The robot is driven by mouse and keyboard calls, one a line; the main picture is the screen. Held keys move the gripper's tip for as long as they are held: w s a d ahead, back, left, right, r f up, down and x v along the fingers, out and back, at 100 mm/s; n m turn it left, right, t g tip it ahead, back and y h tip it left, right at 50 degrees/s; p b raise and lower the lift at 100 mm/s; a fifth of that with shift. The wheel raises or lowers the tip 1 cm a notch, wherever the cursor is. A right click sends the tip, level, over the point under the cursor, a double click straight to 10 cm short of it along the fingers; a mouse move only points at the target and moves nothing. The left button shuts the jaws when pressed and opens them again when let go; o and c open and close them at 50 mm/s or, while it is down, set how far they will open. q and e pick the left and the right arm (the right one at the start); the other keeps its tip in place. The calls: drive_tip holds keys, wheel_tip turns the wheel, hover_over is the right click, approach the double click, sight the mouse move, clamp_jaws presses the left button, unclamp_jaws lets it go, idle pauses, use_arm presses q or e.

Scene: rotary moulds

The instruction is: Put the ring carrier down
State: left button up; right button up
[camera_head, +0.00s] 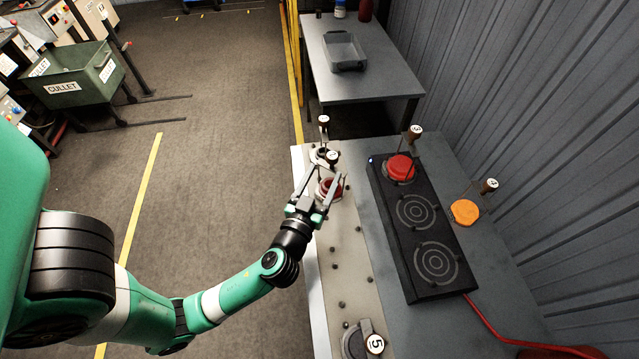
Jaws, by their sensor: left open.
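My left gripper (322,190) is over the pale strip along the table's left side, its fingers apart. A dark red round piece in a pale ring (329,189) sits at the fingers, partly hidden by them. A dark handle with a white numbered knob (333,156) rises just beyond it. I cannot tell whether the fingers touch the ring or handle. Another numbered handle (323,119) stands at the strip's far end. A grey round piece with a knob marked 5 (376,344) lies at the near end. My right gripper is not in view.
A black plate (440,291) with ringed spots holds a red round piece (400,168) at its far end. An orange disc (465,211) with a numbered handle lies to its right. A grey tray (344,52) is on the back table. A corrugated wall bounds the right.

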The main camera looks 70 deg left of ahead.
use_arm(q)
drive_tip(key=shift+v, duration=1.15)
drive_tip(key=w+d+r+m+t+h, duration=0.1)
drive_tip(key=w+d+r+t+h, duration=0.25)
drive_tip(key=r, duration=0.65)
drive_tip(key=w+d+r+m+t+h, duration=0.1)
drive_tip(key=w+d+r+t, duration=0.25)
drive_tip(key=w+r, duration=0.45)
drive_tip(key=w+d+r+m+t+h, duration=0.1)
drive_tip(key=w+d+r+t+h, duration=0.2)
drive_tip(key=r, duration=0.9)
drive_tip(key=s+d+r+m+t+h, duration=0.3)
drive_tip(key=s+d+r+m+h, duration=0.15)
drive_tip(key=r, duration=0.45)
drive_tip(key=s+d+r+m+t+h, duration=0.3)
drive_tip(key=d+r+h, duration=0.15)
drive_tip(key=r, duration=0.45)
wheel_tip(320, 180, up, 32)
drive_tip(key=p, duration=3.2)
drive_tip(key=shift+w+d+y, duration=0.15)
drive_tip(key=shift+d+y, duration=0.2)
drive_tip(key=shift+y, duration=0.1)
drive_tip(key=shift+r, duration=0.1)
